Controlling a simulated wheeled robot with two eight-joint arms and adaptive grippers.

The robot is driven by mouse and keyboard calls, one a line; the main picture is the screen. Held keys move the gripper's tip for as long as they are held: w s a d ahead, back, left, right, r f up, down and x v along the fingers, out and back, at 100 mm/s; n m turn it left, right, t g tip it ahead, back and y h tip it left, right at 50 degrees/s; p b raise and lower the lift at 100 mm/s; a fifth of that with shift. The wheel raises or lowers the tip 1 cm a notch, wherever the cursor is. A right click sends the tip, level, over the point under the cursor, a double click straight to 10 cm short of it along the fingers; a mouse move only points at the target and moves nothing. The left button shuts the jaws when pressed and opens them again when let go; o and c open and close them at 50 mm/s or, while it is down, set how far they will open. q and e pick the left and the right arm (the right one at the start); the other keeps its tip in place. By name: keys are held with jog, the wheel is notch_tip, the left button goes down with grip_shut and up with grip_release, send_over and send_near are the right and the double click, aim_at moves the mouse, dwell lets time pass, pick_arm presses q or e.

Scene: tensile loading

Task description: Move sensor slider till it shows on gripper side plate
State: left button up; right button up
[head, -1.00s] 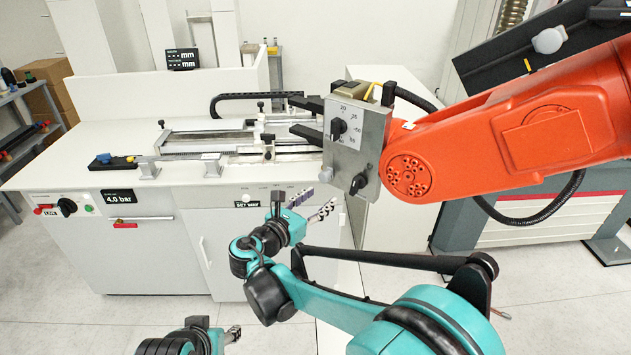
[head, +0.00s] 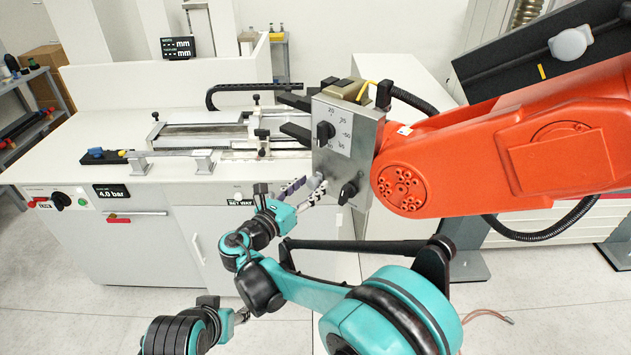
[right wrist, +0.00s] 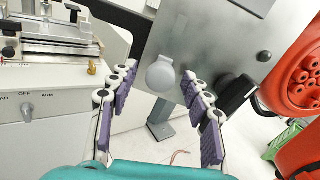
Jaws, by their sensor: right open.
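The grey metal gripper side plate (head: 345,145) sits at the front of the orange robot arm, with a dial and dark knobs on its face. In the right wrist view the plate (right wrist: 212,42) fills the upper middle. A pale round knob (right wrist: 160,75), perhaps the sensor slider, shows at its lower edge. My right gripper (head: 305,190) is open just below the plate's lower left corner. In the right wrist view its purple-padded fingers stand either side of the knob; contact cannot be told. My left gripper (head: 240,317) shows only partly at the bottom.
The orange arm (head: 500,150) takes up the right side. The white bench (head: 80,155) with a metal slide rig (head: 205,135) and a small display (head: 178,47) stands behind. Two dark jaws (head: 296,130) reach left from the plate. Floor is clear at lower left.

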jog(key=shift+s+a+r, duration=0.15)
jog(key=shift+s+a, duration=0.05)
jog(key=shift+s, duration=0.1)
jog(key=shift+c, duration=0.4)
jog(key=c, duration=1)
jog(key=shift+r, duration=0.1)
grip_shut()
jog(key=shift+r, duration=0.25)
jog(key=o, duration=0.9)
grip_release()
jog(key=shift+o, duration=0.9)
jog(key=shift+w+d+f, duration=0.1)
jog(key=shift+w, duration=0.05)
notch_tip(320, 180, up, 10)
